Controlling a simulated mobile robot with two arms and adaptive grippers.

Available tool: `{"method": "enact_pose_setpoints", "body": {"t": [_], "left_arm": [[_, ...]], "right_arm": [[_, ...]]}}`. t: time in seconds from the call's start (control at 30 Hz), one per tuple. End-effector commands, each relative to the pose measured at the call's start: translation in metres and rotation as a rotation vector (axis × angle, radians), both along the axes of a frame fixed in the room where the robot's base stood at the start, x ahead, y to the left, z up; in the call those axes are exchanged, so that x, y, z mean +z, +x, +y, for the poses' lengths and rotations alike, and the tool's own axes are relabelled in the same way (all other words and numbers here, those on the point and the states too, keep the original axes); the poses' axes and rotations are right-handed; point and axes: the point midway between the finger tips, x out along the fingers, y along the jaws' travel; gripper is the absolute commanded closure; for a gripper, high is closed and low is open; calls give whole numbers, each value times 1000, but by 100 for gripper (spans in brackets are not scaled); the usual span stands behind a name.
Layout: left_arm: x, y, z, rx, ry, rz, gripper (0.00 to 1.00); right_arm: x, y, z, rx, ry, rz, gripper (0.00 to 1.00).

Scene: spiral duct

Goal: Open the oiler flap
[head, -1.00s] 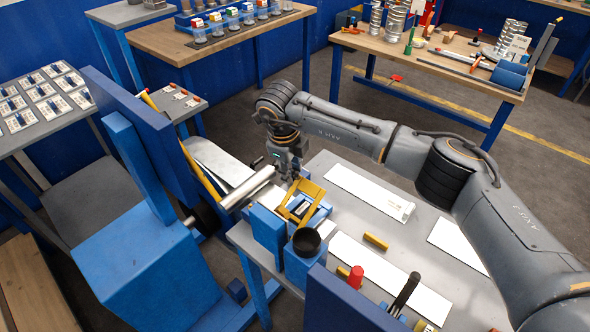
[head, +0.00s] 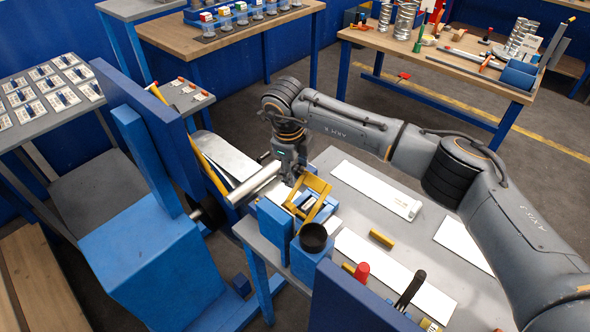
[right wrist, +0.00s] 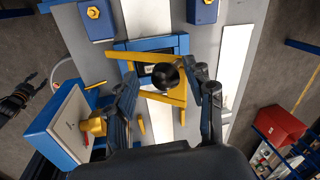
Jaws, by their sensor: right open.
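A yellow frame-like flap (head: 318,186) stands tilted up over a blue block at the near-left part of the grey table in the head view. I take it for the oiler flap. In the right wrist view the yellow flap (right wrist: 180,103) lies in front of my gripper, with a round black part over its middle. My right gripper (head: 289,178) is open, just left of the flap; in the wrist view its fingers (right wrist: 163,76) stand apart on either side of the black part. Contact cannot be told. A dark gripper-like shape (right wrist: 20,96) at the wrist view's left edge may be my left gripper.
A black cup (head: 314,237) on a blue block stands close in front of the flap. White strips (head: 375,188), a yellow piece (head: 381,238) and a red-topped item (head: 362,271) lie on the table.

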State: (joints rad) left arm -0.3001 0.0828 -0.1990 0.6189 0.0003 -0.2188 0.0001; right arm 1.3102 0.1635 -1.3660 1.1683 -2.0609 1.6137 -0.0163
Motion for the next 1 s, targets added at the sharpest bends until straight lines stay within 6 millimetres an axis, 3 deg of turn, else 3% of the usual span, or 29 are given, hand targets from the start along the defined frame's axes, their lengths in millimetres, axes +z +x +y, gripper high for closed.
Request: {"method": "enact_pose_setpoints", "body": {"t": [0.5,0.7,0.97,1.0], "left_arm": [[0,0,-2,0,-3,0,60],[0,0,-3,0,-3,0,60],[0,0,-3,0,-3,0,60],[0,0,-3,0,-3,0,60]], "right_arm": [[96,-15,12,3,2,-3,46],[111,-18,14,3,1,-1,46],[112,-19,14,3,2,0,46],[112,-18,14,3,2,0,53]]}}
